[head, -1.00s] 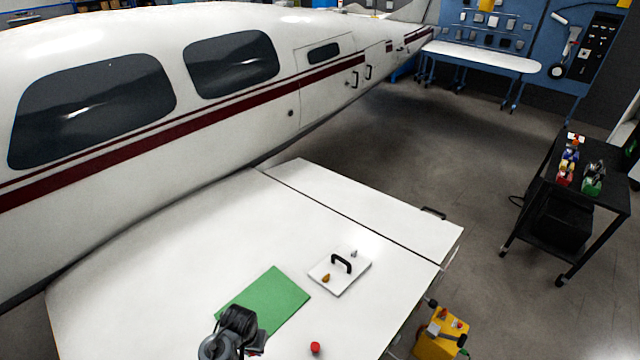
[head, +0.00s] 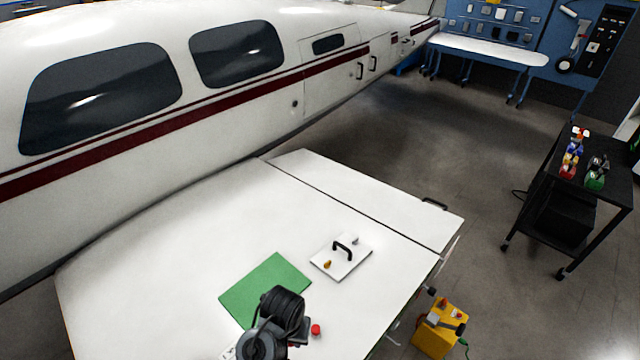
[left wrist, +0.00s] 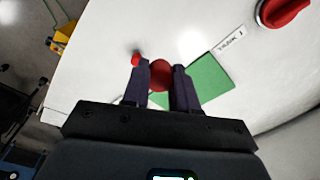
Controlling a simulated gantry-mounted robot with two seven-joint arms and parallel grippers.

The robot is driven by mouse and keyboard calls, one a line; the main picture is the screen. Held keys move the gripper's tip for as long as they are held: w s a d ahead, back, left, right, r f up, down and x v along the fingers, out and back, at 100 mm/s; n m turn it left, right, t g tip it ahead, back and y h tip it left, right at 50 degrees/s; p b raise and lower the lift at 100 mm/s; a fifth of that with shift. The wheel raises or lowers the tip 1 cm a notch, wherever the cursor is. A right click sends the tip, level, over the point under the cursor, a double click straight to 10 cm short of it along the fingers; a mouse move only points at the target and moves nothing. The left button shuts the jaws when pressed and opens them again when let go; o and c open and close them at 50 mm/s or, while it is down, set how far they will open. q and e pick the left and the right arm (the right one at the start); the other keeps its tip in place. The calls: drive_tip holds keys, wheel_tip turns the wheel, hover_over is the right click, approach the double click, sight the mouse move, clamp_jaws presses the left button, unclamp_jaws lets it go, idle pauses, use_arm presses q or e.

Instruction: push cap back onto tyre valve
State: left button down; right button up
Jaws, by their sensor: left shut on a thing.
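In the left wrist view my left gripper (left wrist: 160,70) has its two dark fingers closed on a round red piece (left wrist: 161,76). A smaller red piece (left wrist: 135,60) shows beyond the left finger. In the head view my left gripper (head: 285,310) is over the lower right edge of the green mat (head: 250,295), and its fingertips and load are hidden. A small red piece (head: 316,329) lies on the white wing just right of it. I cannot make out a tyre or a valve. My right gripper is not in view.
A white plate with a black handle (head: 341,258) lies on the wing (head: 190,240), with a small orange piece on it. A red knob (left wrist: 285,10) and a label (left wrist: 230,40) show in the left wrist view. A yellow box (head: 438,332) stands beside the wing.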

use_arm(q)
drive_tip(key=shift+n, duration=0.8)
drive_tip(key=s+r, duration=0.3)
drive_tip(key=shift+s+r, duration=0.1)
